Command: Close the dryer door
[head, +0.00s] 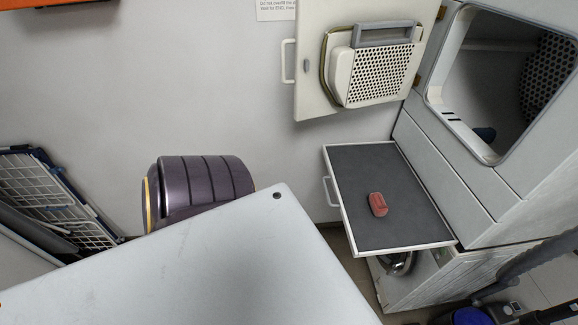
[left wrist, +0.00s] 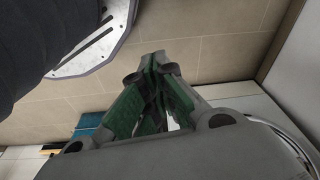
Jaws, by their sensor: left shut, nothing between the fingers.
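The dryer (head: 500,200) stands at the right of the head view, with its round-cornered opening uncovered and a perforated drum inside. Its door (head: 312,75) is swung wide open to the left, hinged beside the opening. The door's inner face shows a perforated panel with a grey handle, and a white handle (head: 288,62) sits on its far left edge. My left gripper (left wrist: 158,62) shows in the left wrist view, with green-lined fingers shut and empty. It is not in the head view, so its distance to the door cannot be told. My right gripper is not in view.
Below the door, a pull-out shelf (head: 365,165) extends with a red object (head: 378,204) on it. A white table top (head: 250,265) fills the front. A dark ribbed drum (head: 205,188) stands behind it, and folded racks (head: 55,200) lean at left.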

